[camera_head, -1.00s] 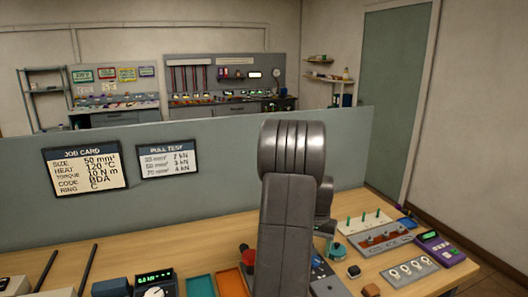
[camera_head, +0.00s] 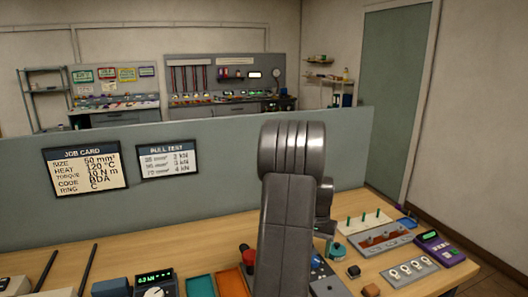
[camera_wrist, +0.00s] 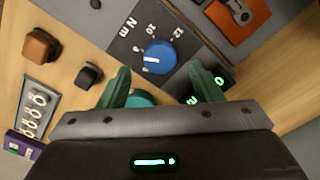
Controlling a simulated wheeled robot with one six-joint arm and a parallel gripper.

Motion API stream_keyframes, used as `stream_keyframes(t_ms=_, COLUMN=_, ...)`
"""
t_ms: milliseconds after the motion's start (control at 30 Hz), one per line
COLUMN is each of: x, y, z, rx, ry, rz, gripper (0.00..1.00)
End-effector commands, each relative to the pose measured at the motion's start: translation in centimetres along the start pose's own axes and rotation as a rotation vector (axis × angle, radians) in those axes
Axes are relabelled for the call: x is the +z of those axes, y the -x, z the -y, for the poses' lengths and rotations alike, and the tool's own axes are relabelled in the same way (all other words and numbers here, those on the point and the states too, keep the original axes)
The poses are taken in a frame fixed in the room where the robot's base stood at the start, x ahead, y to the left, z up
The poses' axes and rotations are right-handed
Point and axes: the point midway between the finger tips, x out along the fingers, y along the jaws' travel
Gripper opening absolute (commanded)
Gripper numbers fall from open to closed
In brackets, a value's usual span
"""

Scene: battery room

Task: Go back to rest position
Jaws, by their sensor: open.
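My gripper (camera_wrist: 160,88) shows in the wrist view with its two green fingers apart and nothing between them. It hangs above the bench, near a blue knob (camera_wrist: 160,57) on a dark panel marked Nm. A teal round thing (camera_wrist: 140,98) shows partly between the fingers, below them in depth. In the head view my arm stands upright in the middle and hides part of the bench; my gripper is not visible there.
The wooden bench (camera_head: 205,240) holds teal and orange trays (camera_head: 200,286), a meter (camera_head: 155,281), a purple device (camera_head: 438,247) and a ring rack (camera_head: 409,271). A grey partition (camera_head: 230,185) with a job card (camera_head: 84,168) stands behind. Wall benches stand farther back.

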Motion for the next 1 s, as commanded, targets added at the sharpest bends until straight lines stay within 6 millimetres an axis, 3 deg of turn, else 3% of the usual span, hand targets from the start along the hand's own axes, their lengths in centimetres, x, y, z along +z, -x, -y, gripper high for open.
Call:
stream_keyframes(t_ms=167, x=0.1, y=-3.7, z=0.0, rx=0.001, ry=0.0, rz=0.006, gripper=0.59)
stream_keyframes(t_ms=1000, x=0.0, y=-3.4, z=0.0, rx=0.0, ry=0.676, rz=0.001, gripper=0.59)
